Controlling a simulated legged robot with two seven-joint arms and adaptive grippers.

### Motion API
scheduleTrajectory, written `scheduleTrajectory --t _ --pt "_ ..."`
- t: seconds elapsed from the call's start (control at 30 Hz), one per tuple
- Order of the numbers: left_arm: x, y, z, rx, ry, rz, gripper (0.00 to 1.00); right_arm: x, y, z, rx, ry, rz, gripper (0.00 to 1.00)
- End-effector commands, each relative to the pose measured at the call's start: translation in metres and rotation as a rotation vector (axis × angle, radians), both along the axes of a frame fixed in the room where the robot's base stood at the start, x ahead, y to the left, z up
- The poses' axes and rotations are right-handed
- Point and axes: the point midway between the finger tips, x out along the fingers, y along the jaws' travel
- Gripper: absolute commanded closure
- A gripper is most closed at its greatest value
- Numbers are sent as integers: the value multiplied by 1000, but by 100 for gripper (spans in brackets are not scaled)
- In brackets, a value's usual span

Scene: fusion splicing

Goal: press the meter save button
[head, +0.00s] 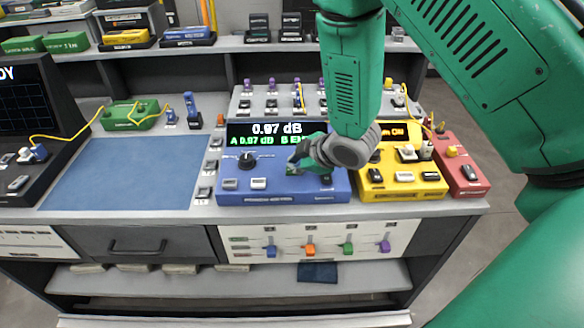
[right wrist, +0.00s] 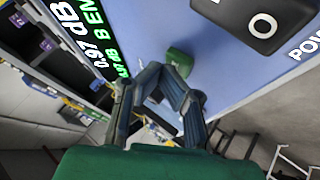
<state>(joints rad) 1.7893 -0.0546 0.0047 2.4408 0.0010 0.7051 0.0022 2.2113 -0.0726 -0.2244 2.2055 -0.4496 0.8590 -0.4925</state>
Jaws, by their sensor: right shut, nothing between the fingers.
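The blue meter (head: 285,192) stands on the bench with its display (head: 277,135) lit, reading 0.97 dB. A green button (right wrist: 180,62) on its blue face shows just beyond my fingertips in the right wrist view. I cannot read a save label on it. My right gripper (head: 298,158) is shut and empty, tilted down over the right part of the meter's face. Its fingertips (right wrist: 165,72) look very close to the green button; whether they touch, I cannot tell. My left gripper is not in view.
A yellow device (head: 400,188) stands right of the meter. A blue mat (head: 125,172) lies clear at left.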

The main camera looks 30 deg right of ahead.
Motion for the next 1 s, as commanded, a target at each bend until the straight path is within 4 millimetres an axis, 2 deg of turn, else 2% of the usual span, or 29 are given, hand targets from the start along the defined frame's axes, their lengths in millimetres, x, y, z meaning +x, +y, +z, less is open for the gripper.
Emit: scheduleTrajectory --t 0.17,0.43,0.83,1.0 --pt "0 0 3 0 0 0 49 0 1 2 0 1 1 100" --pt "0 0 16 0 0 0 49 0 4 17 0 1 1 100" --pt "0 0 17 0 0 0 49 0 5 18 0 1 1 100" --pt "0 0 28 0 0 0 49 0 5 30 0 0 0 100"
